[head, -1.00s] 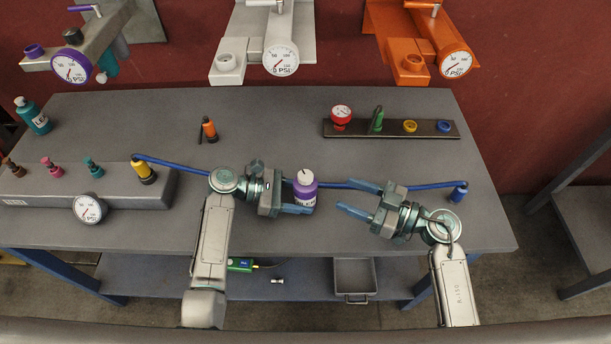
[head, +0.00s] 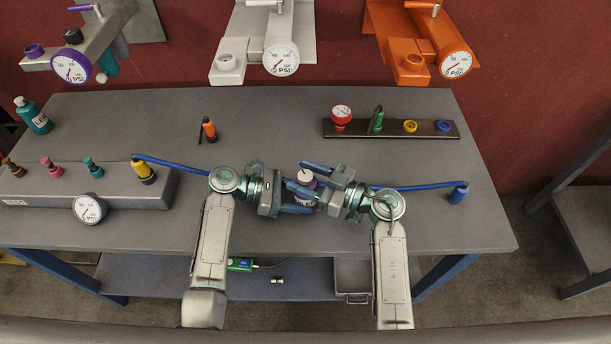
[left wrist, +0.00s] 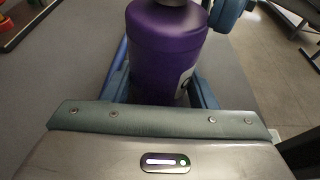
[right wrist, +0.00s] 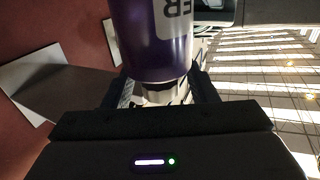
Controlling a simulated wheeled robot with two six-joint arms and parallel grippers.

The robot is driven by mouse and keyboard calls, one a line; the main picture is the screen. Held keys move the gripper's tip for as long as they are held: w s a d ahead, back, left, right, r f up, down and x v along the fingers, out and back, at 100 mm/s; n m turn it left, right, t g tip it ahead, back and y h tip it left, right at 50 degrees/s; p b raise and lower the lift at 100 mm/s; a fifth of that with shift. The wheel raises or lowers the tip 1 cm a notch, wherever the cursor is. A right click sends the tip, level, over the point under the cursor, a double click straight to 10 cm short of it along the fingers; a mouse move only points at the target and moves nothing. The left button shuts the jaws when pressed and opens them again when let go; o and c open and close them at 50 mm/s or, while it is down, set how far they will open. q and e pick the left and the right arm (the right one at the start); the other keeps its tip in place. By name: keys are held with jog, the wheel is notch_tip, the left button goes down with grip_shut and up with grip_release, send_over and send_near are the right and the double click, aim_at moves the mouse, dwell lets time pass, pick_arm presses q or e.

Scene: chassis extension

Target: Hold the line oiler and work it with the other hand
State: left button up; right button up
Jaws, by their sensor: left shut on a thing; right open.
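The line oiler (head: 305,173) is a purple bottle with a pale top and a white label, held above the middle of the bench. My left gripper (head: 303,198) is shut on it from the left. The purple body also fills the middle of the left wrist view (left wrist: 165,50). My right gripper (head: 309,179) is open at the oiler's upper part, its fingers reaching in from the right. In the right wrist view the purple body (right wrist: 150,45) is close, with a pale ribbed part between the fingers; contact cannot be told.
A dark strip (head: 440,131) with coloured parts lies behind. An orange-topped part (head: 209,129) stands apart. The bench's front right is clear.

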jog(key=c, duration=0.9)
jog(key=shift+c, duration=0.3)
jog(key=shift+g, duration=0.3)
jog(key=n+g, duration=0.2)
jog(key=g, duration=0.1)
jog(key=n+g+y, duration=0.1)
jog(key=n+g, duration=0.2)
jog(key=g, duration=0.1)
jog(key=shift+w+g+y, duration=0.1)
jog(key=shift+g+y, duration=0.2)
jog(key=shift+n+g+h, duration=0.6)
jog(key=shift+n+g, duration=1.5)
jog(key=shift+g, duration=1.1)
jog(key=shift+f, duration=0.1)
jog(key=o, duration=1)
jog(key=shift+c, duration=0.2)
